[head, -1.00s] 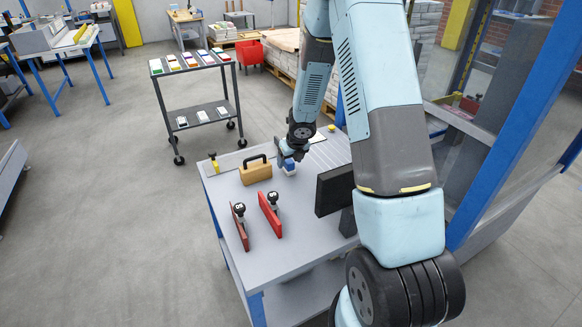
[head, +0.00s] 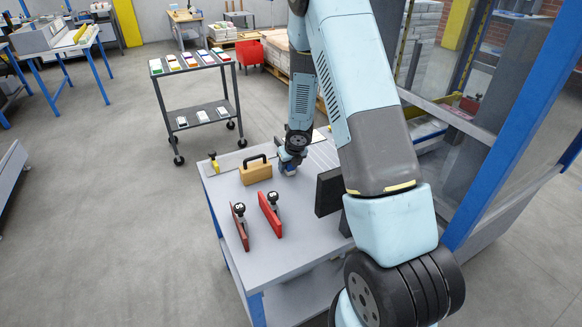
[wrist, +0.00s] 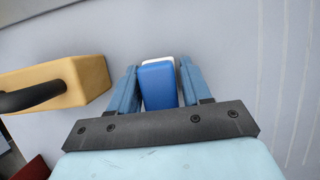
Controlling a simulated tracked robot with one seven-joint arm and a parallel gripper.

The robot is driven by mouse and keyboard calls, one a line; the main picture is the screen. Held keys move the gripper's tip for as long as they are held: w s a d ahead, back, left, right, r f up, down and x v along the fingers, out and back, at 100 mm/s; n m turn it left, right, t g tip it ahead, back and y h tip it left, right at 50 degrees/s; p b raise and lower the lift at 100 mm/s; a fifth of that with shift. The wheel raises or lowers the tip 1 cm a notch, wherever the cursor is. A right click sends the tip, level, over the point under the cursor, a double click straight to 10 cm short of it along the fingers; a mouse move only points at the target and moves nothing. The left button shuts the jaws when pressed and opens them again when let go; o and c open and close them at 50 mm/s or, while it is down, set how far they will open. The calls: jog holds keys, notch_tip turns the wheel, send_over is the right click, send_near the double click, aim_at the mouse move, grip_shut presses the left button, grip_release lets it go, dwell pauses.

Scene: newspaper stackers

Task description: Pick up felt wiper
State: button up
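A blue block with a white edge, which looks like the felt wiper (wrist: 158,86), lies on the grey bench top. In the wrist view it sits between the two blue fingers of my gripper (wrist: 160,82). The fingers are apart, one on each side of it, with narrow gaps seen beside the block. In the head view my gripper (head: 289,166) is low over the bench and hides most of the wiper.
A tan block with a black handle (head: 256,174) stands just left of my gripper; it also shows in the wrist view (wrist: 88,80). Two red tools with black knobs (head: 270,214) lie nearer the front. A dark upright panel (head: 329,192) stands to the right.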

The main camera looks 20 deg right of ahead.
jog(key=c, duration=0.7)
jog(key=shift+r, duration=0.15)
jog(key=shift+r, duration=1.25)
jog(key=shift+s+d+r, duration=0.25)
jog(key=shift+d+r, duration=0.15)
jog(key=shift+r, duration=0.2)
jog(key=shift+s+d+r, duration=0.25)
jog(key=shift+d+r, duration=0.1)
jog(key=shift+r, duration=0.2)
jog(key=s+d+r, duration=0.7)
jog(key=d+r, duration=0.1)
jog(key=d, duration=0.2)
